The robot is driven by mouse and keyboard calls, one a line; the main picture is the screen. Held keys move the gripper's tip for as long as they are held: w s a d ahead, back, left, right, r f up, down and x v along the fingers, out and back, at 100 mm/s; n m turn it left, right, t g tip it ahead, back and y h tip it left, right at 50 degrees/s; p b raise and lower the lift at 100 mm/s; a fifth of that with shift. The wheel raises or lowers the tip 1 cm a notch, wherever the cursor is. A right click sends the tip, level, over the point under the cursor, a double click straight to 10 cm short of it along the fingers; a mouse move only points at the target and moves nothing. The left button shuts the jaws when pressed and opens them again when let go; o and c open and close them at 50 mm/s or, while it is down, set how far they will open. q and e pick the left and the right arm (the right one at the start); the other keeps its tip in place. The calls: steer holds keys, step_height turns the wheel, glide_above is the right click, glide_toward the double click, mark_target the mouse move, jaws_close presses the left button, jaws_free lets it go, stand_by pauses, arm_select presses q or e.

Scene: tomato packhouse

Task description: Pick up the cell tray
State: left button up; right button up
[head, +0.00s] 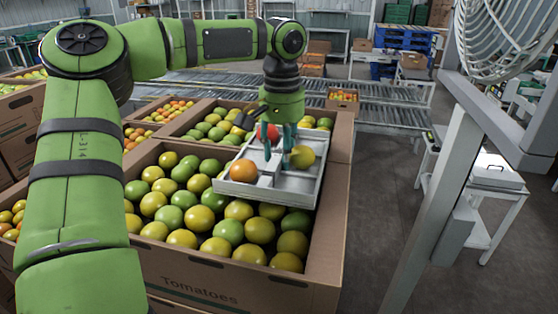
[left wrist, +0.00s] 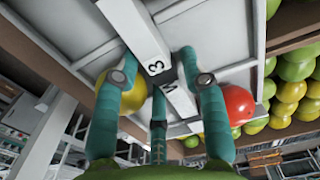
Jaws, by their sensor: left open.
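The cell tray (head: 266,198) is a shallow light-grey tray split by dividers. It rests tilted on the tomatoes of the front carton and against its right side. An orange tomato (head: 243,170), a yellow-green tomato (head: 302,157) and a red tomato (head: 271,132) sit in separate cells. My left gripper (head: 278,157) points down over the tray's middle and is open. My right gripper is not in view.
The carton (head: 230,292) is full of green and yellow tomatoes, with further tomato cartons behind and left. A roller conveyor (head: 385,115) runs across the back. A grey post (head: 432,205) with a fan stands at the right. The floor (head: 370,200) between is clear.

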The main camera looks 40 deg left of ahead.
arm_select(q)
jaws_close()
stand_by(0.4)
